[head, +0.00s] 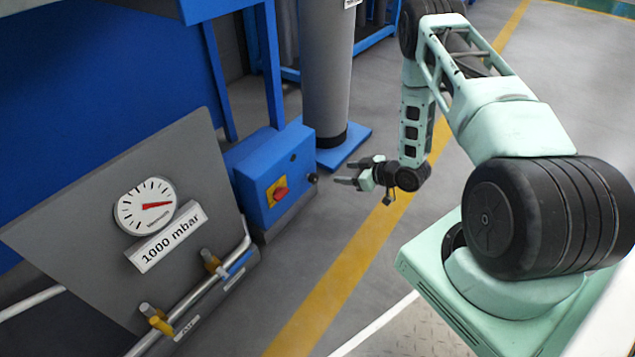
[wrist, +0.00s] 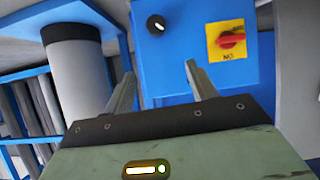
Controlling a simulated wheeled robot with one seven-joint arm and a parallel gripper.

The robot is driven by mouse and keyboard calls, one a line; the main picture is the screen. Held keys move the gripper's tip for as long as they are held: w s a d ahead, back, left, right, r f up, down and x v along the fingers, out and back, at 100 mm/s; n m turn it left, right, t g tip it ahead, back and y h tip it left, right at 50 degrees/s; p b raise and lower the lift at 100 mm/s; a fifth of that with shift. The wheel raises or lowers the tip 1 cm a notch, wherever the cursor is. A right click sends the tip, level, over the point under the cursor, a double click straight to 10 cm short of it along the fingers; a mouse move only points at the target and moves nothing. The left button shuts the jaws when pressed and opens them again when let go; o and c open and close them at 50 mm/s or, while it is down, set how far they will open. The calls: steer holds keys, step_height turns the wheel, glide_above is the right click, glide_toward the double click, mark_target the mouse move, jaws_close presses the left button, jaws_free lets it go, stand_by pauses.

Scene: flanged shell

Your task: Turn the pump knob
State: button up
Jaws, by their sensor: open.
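A blue control box (head: 255,205) carries a red rotary switch (head: 280,190) on a yellow plate and a small black knob (head: 312,179) near its right edge. The wrist view shows the black knob (wrist: 157,24) with a white mark, and the red switch (wrist: 231,40) to its right. No label tells me which is the pump knob. My gripper (head: 345,173) is open and empty, a short way right of the box and apart from it. In the wrist view its fingers (wrist: 159,70) point at the box, with the black knob beyond the gap between them.
A grey panel with a dial gauge (head: 145,206) and a "1000 mbar" sign (head: 166,237) stands at left. Pipes with yellow-handled valves (head: 157,319) run below it. A grey column (head: 326,75) on a blue base stands behind the box.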

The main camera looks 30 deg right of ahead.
steer(key=s+d+f+t, duration=0.1)
steer(key=s+d+f, duration=0.1)
steer(key=s+f, duration=0.15)
steer(key=b, duration=0.9)
glide_toward(316, 178)
steer(key=x, duration=0.9)
steer(key=shift+w+f, duration=0.25)
steer(key=shift+w, duration=0.05)
steer(key=c, duration=1)
